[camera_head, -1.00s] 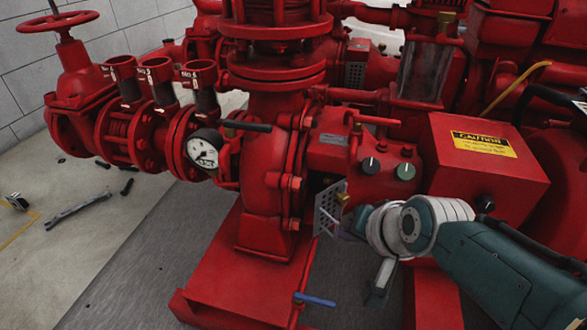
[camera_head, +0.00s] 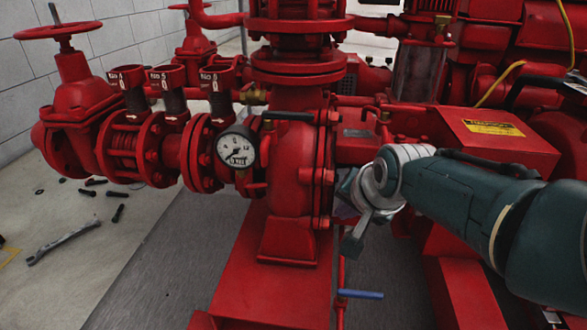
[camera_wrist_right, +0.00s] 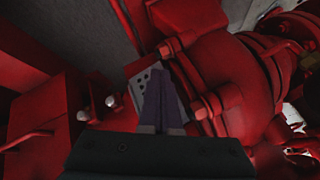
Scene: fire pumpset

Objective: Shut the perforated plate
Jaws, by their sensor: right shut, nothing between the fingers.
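The perforated plate (camera_wrist_right: 140,88) shows in the right wrist view as a small pale plate with round holes. It lies beside the bolted red pump casing, and my fingers hide part of it. My right gripper (camera_wrist_right: 166,85) is shut and empty, with its fingertips over or against the plate; I cannot tell whether they touch. In the head view my right gripper (camera_head: 348,192) is beside the pump casing, and my right wrist hides most or all of the plate. My left gripper is not in view.
The red pump casing (camera_head: 290,170) stands just left of my right gripper. A pressure gauge (camera_head: 237,150) is further left. A red box with a caution label (camera_head: 495,128) is close to my right forearm. A blue-handled valve (camera_head: 360,294) is below. A wrench (camera_head: 62,240) lies on the floor.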

